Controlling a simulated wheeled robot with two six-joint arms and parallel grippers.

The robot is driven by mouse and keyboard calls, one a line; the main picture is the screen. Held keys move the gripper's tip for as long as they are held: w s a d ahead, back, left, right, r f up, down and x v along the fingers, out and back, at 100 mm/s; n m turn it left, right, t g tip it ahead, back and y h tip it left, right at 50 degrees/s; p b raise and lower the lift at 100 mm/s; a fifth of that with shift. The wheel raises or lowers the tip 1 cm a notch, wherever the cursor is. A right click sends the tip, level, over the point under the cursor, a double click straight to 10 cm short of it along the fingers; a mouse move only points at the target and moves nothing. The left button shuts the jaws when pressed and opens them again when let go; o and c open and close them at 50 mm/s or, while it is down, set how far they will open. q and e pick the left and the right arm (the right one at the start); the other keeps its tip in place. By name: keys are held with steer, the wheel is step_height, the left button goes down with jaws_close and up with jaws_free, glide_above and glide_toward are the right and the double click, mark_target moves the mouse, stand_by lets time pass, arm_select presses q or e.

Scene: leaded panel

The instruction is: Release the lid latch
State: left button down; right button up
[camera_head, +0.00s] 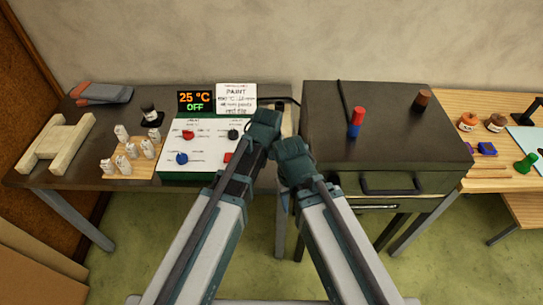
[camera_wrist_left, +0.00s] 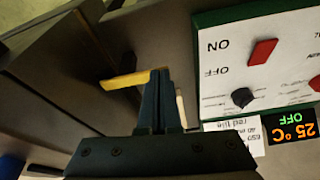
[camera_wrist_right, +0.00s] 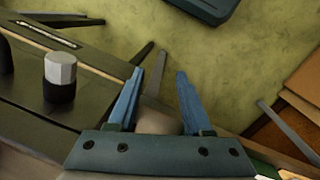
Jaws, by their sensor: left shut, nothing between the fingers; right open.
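A yellow bar (camera_wrist_left: 125,79) shows in the left wrist view beside the dark box; it looks like the latch lever. My left gripper (camera_wrist_left: 160,76) is shut and empty, its fingertips close to the bar's right end; I cannot tell if they touch. In the head view my left gripper (camera_head: 264,125) is between the control panel (camera_head: 195,172) and the dark box (camera_head: 385,118), and the bar is hidden. My right gripper (camera_wrist_right: 156,85) is open; in the head view its wrist (camera_head: 293,155) is at the box's left front edge. The box's front handle (camera_head: 392,188) is visible.
The panel display (camera_head: 195,101) reads 25 °C OFF. A wooden table (camera_head: 488,183) with paint pots is at right.

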arm_select(q)
steer(key=shift+w+a+m, duration=0.15)
steer(key=shift+w+m, duration=0.3)
steer(key=shift+m, duration=0.15)
steer(key=w+m, duration=0.1)
steer(key=m+h, duration=0.1)
steer(key=w+m, duration=0.1)
steer(key=shift+w+a+m+g, duration=0.25)
steer(key=shift+w+m+g, duration=0.05)
steer(key=shift+w+m, duration=0.1)
steer(key=w+d+m+g+h, duration=0.2)
steer(key=w+m, duration=0.4)
steer(key=m, duration=0.6)
steer(key=shift+w+d+g, duration=0.4)
steer(key=shift+d+g, duration=0.2)
steer(key=shift+d, duration=0.55)
steer(key=shift+w+d, duration=0.1)
